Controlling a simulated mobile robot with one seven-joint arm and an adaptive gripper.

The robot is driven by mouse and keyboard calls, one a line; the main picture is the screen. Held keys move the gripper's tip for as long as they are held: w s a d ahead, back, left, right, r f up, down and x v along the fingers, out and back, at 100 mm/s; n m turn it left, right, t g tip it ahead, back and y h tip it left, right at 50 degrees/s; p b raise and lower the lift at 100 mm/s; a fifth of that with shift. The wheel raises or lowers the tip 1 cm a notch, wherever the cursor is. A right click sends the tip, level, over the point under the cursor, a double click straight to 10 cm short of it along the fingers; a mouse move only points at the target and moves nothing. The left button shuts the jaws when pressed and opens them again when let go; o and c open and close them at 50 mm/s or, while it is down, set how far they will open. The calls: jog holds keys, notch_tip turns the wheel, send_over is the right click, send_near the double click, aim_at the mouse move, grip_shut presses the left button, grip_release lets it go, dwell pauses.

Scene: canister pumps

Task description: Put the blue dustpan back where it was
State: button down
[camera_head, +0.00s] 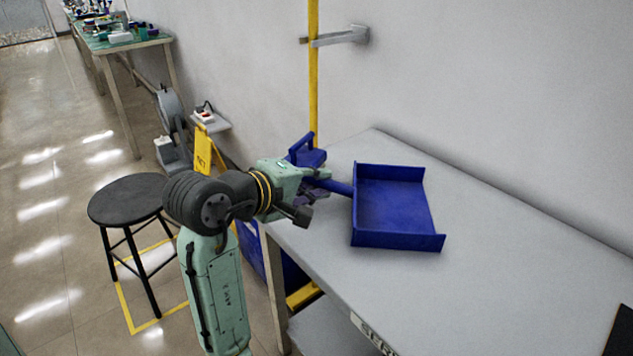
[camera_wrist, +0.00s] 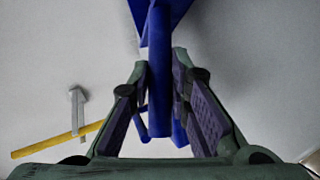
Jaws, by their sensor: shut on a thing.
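The blue dustpan (camera_head: 397,208) is over the near-left end of the grey table, its open side facing right. I cannot tell whether its pan touches the tabletop. Its handle points left into my gripper (camera_head: 318,188), which is shut on it. In the wrist view the dustpan's handle (camera_wrist: 160,75) runs between the two fingers of my gripper (camera_wrist: 160,95), with part of the pan at the top edge. My fingers partly hide the handle in the head view.
A yellow pole (camera_head: 313,75) stands by the wall, near a grey bracket (camera_head: 345,37). A black stool (camera_head: 127,200) is at left.

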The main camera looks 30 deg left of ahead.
jog(key=c, duration=1.5)
grip_release()
jog(key=shift+r, duration=0.1)
